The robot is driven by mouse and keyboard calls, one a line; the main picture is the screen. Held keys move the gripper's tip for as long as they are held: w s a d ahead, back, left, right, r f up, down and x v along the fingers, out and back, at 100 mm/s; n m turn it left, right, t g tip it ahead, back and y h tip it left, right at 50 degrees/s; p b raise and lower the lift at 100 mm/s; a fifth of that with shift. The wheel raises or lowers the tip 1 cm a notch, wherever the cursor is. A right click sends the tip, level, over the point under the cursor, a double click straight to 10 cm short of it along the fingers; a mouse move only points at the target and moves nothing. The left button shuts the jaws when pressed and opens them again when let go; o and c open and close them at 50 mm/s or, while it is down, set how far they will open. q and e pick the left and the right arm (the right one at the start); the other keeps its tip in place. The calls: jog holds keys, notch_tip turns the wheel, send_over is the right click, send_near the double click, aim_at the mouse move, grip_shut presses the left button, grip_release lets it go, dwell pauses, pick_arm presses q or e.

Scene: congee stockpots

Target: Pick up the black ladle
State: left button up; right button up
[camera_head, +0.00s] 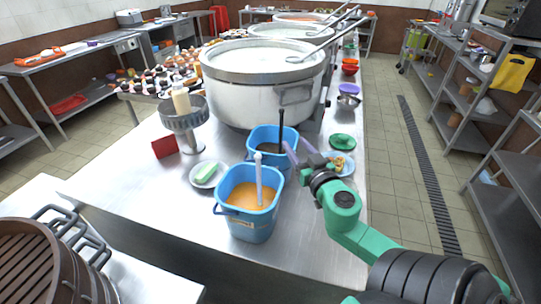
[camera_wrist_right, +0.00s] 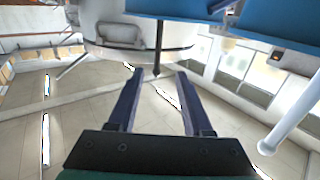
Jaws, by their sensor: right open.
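The black ladle (camera_head: 281,130) stands in the farther blue bucket (camera_head: 262,137), its dark handle rising above the rim; its lower end is hidden inside. In the right wrist view the black ladle (camera_wrist_right: 158,45) shows as a thin dark handle, its end appearing between the fingertips. My right gripper (camera_head: 298,148) is open and empty, just right of that bucket and apart from the handle in the head view. The right wrist view shows its two fingers (camera_wrist_right: 160,73) spread. My left gripper is out of view.
A nearer blue bucket (camera_head: 234,222) holds orange liquid and a pale-handled ladle (camera_head: 259,180). A large stockpot (camera_head: 235,101) stands behind. A plate of food (camera_head: 345,168) and a green dish (camera_head: 342,142) lie at right. The counter's front left (camera_head: 130,195) is bare.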

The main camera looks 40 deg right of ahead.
aim_at(282, 124)
jog(key=p+x, duration=0.1)
jog(key=x, duration=0.5)
jog(key=p+x, duration=0.1)
jog(key=x, duration=0.4)
jog(key=shift+w+d+r+p, duration=0.2)
jog(key=shift+w+d+p, duration=0.1)
jog(key=shift+d+p, duration=0.1)
jog(key=shift+w+f, duration=0.2)
jog(key=shift+w, duration=0.1)
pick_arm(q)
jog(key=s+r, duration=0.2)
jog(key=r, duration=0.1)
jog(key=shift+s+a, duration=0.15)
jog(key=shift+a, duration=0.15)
pick_arm(e)
grip_shut()
